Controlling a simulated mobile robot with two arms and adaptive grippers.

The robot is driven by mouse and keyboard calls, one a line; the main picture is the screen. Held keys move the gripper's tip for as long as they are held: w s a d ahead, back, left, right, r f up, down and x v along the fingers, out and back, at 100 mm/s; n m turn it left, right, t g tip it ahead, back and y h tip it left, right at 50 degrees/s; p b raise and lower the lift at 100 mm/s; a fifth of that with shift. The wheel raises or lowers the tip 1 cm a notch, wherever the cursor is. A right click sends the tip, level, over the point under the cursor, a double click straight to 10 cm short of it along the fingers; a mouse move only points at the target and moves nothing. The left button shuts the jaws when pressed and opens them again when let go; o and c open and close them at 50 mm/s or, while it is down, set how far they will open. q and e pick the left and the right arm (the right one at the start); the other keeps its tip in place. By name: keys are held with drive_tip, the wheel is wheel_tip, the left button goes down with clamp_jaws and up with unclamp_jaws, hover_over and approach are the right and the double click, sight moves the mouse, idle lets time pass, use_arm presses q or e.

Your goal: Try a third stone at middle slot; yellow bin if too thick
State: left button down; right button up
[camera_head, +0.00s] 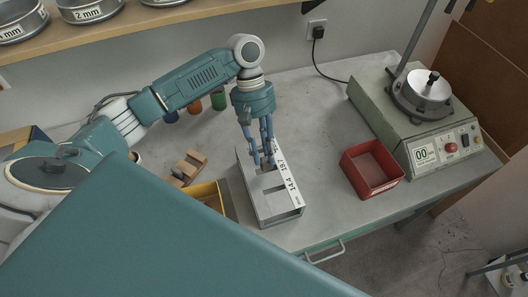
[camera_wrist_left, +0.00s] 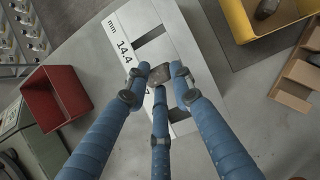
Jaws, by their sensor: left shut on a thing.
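My left gripper (camera_head: 265,162) reaches down over the grey slotted gauge (camera_head: 277,214), which carries a label strip reading 14.4 and 19.7. In the left wrist view its fingers (camera_wrist_left: 161,88) are closed around a small brown-grey stone (camera_wrist_left: 161,74). The stone is over the gauge, between two dark slots; I cannot tell whether it touches the plate or is in the middle slot, as the fingers hide part of it. The yellow bin (camera_head: 222,205) stands just left of the gauge; in the left wrist view (camera_wrist_left: 241,25) it holds a dark stone. My right gripper is not in view.
A wooden stepped rack (camera_head: 190,165) lies behind the yellow bin. A red bin (camera_head: 370,168) stands right of the gauge, near the sieve shaker (camera_head: 425,125). Several coloured containers (camera_head: 195,106) stand behind my left arm. Bench between gauge and red bin is clear.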

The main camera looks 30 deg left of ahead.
sight(266, 162)
use_arm(q)
drive_tip(key=shift+f, duration=0.15)
idle(0.3)
drive_tip(key=shift+a+f+p, duration=0.1)
drive_tip(key=shift+a+p, duration=0.05)
drive_tip(key=shift+p, duration=0.55)
drive_tip(key=shift+f, duration=0.3)
idle(0.8)
drive_tip(key=shift+f, duration=0.3)
idle(0.5)
drive_tip(key=shift+r, duration=0.1)
wheel_tip(266, 162, up, 5)
drive_tip(key=p, duration=0.7)
drive_tip(key=shift+f, duration=0.2)
drive_tip(key=shift+r+p, duration=1.1)
drive_tip(key=shift+p, duration=0.1)
